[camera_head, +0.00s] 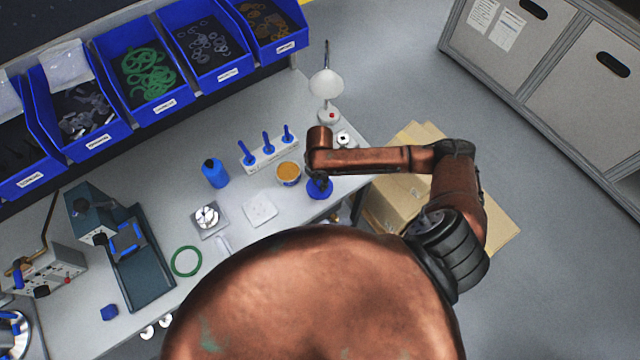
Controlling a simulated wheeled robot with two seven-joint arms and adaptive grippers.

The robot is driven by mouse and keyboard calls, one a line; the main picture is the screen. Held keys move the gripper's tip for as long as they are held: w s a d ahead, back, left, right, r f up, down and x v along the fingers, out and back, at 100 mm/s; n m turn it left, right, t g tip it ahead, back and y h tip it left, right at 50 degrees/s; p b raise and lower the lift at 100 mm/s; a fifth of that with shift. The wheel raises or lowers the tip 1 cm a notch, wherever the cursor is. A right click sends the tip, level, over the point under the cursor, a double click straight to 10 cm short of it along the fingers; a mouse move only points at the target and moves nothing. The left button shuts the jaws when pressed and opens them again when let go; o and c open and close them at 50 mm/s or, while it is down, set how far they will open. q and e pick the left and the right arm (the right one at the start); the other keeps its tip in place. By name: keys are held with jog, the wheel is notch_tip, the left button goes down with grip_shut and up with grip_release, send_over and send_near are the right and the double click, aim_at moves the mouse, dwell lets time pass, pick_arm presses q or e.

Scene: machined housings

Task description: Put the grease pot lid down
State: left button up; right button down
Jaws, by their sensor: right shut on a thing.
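The grease pot (288,174) stands open on the bench, with tan grease showing inside. The blue grease pot lid (320,188) is just right of the pot, under my right gripper (318,180). My right gripper is shut on the lid and points down over the bench's right part. I cannot tell whether the lid touches the bench top. The fingertips are small and partly hidden by the wrist. My left gripper is not in view.
A white rack with blue-handled tools (268,152) stands behind the pot. A blue bottle (215,173), a machined housing (207,218), a white pad (260,209) and a green ring (187,261) lie to the left. A lamp (326,84) stands behind. Cardboard boxes (395,205) are beyond the bench's right edge.

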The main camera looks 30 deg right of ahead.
jog(key=shift+f, duration=0.85)
jog(key=shift+f, duration=0.1)
jog(key=c, duration=1.8)
grip_release()
jog(key=shift+o, duration=0.2)
notch_tip(320, 180, up, 12)
jog(key=shift+b, duration=0.3)
jog(key=shift+a, duration=0.1)
